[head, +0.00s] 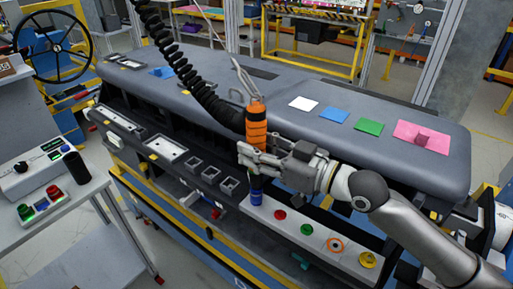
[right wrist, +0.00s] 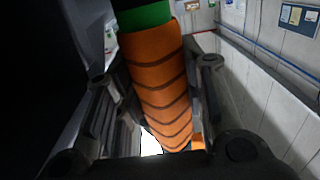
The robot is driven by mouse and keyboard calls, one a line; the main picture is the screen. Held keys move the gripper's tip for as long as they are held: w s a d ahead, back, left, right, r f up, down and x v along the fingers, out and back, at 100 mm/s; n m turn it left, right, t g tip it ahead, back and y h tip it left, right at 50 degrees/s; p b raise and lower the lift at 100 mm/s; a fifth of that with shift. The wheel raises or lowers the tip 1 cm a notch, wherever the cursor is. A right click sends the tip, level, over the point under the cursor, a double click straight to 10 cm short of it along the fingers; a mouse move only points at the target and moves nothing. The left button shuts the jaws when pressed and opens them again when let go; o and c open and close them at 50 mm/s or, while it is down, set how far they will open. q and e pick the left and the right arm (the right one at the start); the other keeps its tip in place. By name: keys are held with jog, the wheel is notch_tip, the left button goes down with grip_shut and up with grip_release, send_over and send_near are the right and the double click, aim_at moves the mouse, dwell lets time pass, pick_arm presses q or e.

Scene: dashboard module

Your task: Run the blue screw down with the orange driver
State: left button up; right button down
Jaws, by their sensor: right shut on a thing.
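The orange driver (head: 256,124) stands roughly upright, hung from a black coiled hose. My right gripper (head: 252,160) is shut around its lower body, and its ribbed orange grip (right wrist: 160,85) fills the space between the fingers in the right wrist view. The driver's lower end points at the blue screw (head: 256,190), which stands on the light panel strip at the dashboard's front. Whether the tip touches the screw is hard to tell, as the fingers cover that spot. My left gripper is not in view.
The panel strip (head: 318,237) carries red, green, orange-ringed and yellow parts right of the screw. White, blue, green and pink pads (head: 422,137) lie on the dashboard top. The coiled hose (head: 190,72) crosses from the upper left. A side table with control boxes (head: 42,204) stands at left.

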aim_at(266, 128)
jog(key=shift+f, duration=0.3)
dwell(0.5)
jog(key=shift+r, duration=0.1)
jog(key=shift+w+r+p, duration=0.1)
jog(key=shift+r+p, duration=0.55)
jog(key=shift+r, duration=0.05)
jog(key=shift+r+p, duration=0.6)
jog(key=shift+r, duration=0.3)
jog(key=shift+r+p, duration=1.3)
jog(key=shift+r, duration=0.25)
